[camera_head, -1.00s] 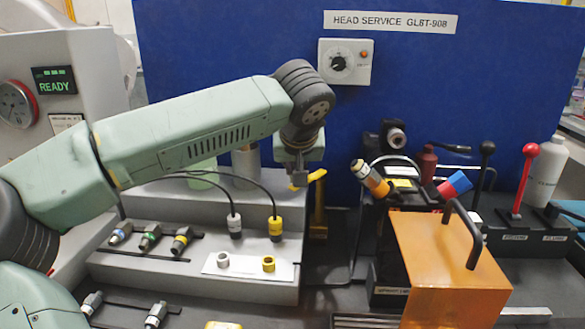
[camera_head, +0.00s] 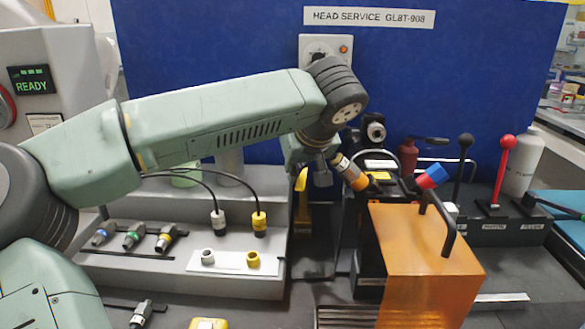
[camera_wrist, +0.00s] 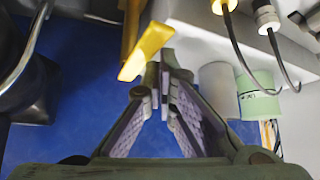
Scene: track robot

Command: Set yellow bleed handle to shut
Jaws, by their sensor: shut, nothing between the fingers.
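The yellow bleed handle (camera_head: 301,180) sits above a yellow upright part (camera_head: 303,208), in the gap between the grey stepped bench and the black unit. In the wrist view the handle (camera_wrist: 147,50) is a slanted yellow lever just left of and beyond my fingertips. My gripper (camera_head: 322,178) is just right of the handle in the head view, partly hidden by my wrist. In the wrist view my gripper (camera_wrist: 163,80) has its fingertips together with nothing between them. I cannot tell whether a finger touches the handle.
An orange box (camera_head: 425,255) with a black handle stands at front right. A yellow-and-grey connector (camera_head: 350,172) is close to the right of my gripper. Cables with white and yellow plugs (camera_head: 259,223) hang at left. The blue panel (camera_head: 230,60) stands behind.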

